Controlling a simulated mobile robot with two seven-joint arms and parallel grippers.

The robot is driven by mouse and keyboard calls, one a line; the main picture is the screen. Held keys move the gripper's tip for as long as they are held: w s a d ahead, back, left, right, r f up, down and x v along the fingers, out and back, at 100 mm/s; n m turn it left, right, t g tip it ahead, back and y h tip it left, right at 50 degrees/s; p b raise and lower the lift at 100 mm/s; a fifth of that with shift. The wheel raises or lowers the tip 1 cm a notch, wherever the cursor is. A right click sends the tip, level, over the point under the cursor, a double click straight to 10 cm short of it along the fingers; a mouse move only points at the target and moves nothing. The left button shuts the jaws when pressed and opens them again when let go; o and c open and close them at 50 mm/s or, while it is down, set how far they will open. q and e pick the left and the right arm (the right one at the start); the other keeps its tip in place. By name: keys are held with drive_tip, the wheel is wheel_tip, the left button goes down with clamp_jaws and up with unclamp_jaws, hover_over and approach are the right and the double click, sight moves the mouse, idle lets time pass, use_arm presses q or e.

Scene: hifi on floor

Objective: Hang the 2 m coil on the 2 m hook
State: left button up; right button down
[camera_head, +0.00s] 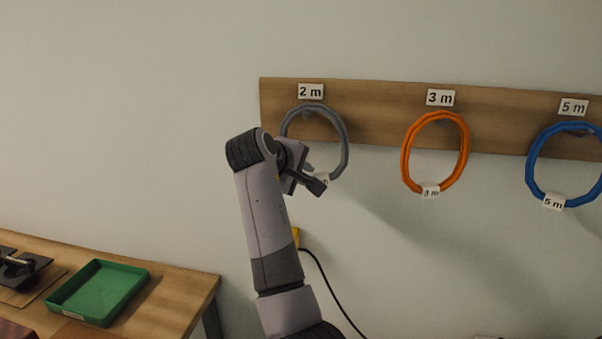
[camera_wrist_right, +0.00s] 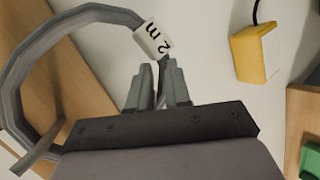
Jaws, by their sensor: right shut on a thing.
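The grey 2 m coil (camera_head: 345,150) is at the wooden rail's left end, below the "2 m" sign (camera_head: 311,92). Its top is at the 2 m hook (camera_head: 308,114); whether it rests on the hook I cannot tell. My right gripper (camera_head: 318,176) is shut on the coil's lower part, beside its white tag. In the right wrist view the coil (camera_wrist_right: 14,75) runs up from the closed fingers (camera_wrist_right: 160,85), with its "2 m" tag (camera_wrist_right: 152,40) next to them. A grey hook-like bar (camera_wrist_right: 40,150) shows inside the loop. My left gripper is not in view.
An orange 3 m coil (camera_head: 406,150) and a blue 5 m coil (camera_head: 531,165) hang to the right on the wooden rail (camera_head: 380,125). A yellow box (camera_wrist_right: 254,52) with a black cable is on the wall below. A table (camera_head: 190,290) with a green tray (camera_head: 98,292) stands at lower left.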

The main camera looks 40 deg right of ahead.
idle(0.3)
drive_tip(key=c, duration=1)
unclamp_jaws()
drive_tip(key=shift+a, duration=0.1)
drive_tip(key=b+v, duration=0.1)
drive_tip(key=v, duration=0.6)
drive_tip(key=shift+f+b, duration=1)
drive_tip(key=shift+f, duration=2.45)
drive_tip(key=shift+s, duration=0.1)
